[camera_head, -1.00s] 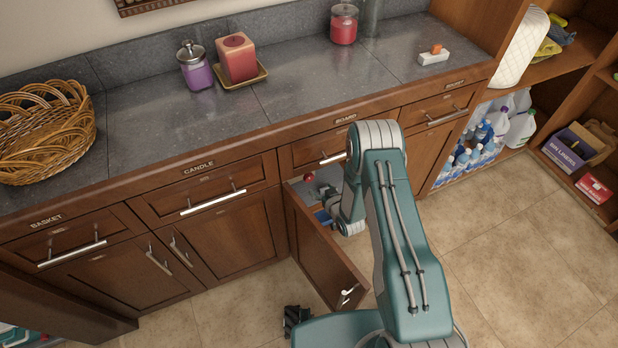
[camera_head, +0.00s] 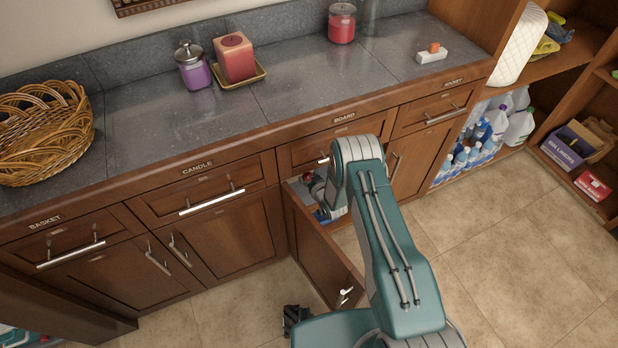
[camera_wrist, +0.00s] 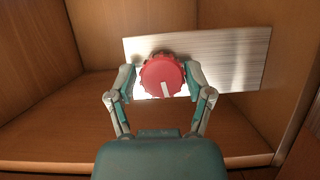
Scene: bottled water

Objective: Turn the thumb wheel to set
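The thumb wheel (camera_wrist: 162,75) is a round red knob with a ribbed rim and a white mark pointing down, slightly right. It sits in front of a brushed metal plate (camera_wrist: 235,60) inside a wooden cabinet. In the wrist view my gripper (camera_wrist: 161,80) has one finger on each side of the wheel, with small gaps seeming to show. Whether a fingertip touches the rim is hard to tell. In the head view my arm reaches into the open cabinet below the counter, and only a bit of red (camera_head: 307,177) shows beside it.
The open cabinet door (camera_head: 322,250) stands left of my arm. The counter (camera_head: 300,85) above holds a wicker basket (camera_head: 42,130), candles and a small white block with an orange part (camera_head: 432,53). Bottles (camera_head: 480,140) stand in the right shelf. Floor at right is clear.

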